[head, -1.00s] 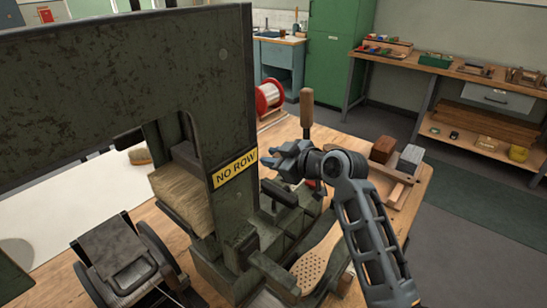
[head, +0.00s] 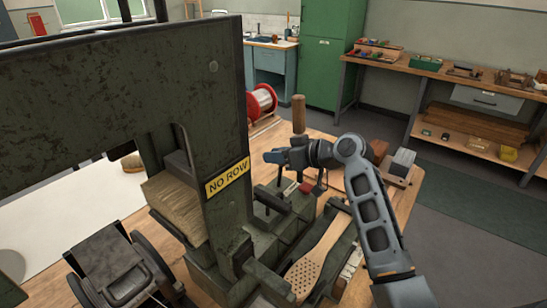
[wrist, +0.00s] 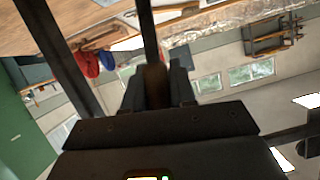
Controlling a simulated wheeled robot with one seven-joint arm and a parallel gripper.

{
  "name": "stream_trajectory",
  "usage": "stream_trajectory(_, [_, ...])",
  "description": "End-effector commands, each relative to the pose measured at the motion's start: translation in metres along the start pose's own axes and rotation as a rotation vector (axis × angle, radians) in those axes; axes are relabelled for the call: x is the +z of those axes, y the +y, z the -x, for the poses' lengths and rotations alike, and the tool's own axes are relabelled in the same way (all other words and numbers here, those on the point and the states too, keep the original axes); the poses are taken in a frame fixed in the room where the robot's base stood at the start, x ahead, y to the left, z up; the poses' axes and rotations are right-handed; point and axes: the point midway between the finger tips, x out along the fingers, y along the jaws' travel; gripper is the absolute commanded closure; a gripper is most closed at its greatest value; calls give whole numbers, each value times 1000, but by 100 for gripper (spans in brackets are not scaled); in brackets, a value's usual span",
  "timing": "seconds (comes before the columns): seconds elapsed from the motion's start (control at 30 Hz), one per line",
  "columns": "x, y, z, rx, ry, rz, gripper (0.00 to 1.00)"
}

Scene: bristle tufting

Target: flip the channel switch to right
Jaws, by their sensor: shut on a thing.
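My gripper (head: 275,157) is above the dark machine bed, right of the "NO ROW" label (head: 228,178). In the wrist view its fingers (wrist: 158,90) close on a brown handle-like part (wrist: 157,84), at the end of a dark bar. In the head view the gripper hides what it holds. An upright wooden handle (head: 299,112) shows just above the gripper; I cannot tell whether it belongs to the held part. A small red part (head: 306,187) sits below the gripper. I cannot make out which part is the channel switch, or its position.
A wooden brush body (head: 318,258) with rows of holes lies in the machine bed. The tall dark frame (head: 120,80) blocks the left side. A red spool (head: 261,102) and wood and grey blocks (head: 404,158) stand on the bench. The floor on the right is clear.

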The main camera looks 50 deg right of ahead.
Motion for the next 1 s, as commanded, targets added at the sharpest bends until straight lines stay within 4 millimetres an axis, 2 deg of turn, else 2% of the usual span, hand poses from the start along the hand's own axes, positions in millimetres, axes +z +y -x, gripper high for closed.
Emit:
stream_trajectory(0.63, [-2, 5, 0, -24, 4, -56, 100])
stream_trajectory(0.67, [-2, 5, 0, -24, 4, -56, 73])
stream_trajectory(0.87, [-1, 5, 0, -24, 2, -56, 53])
stream_trajectory(1.0, [-1, 5, 0, -24, 2, -57, 53])
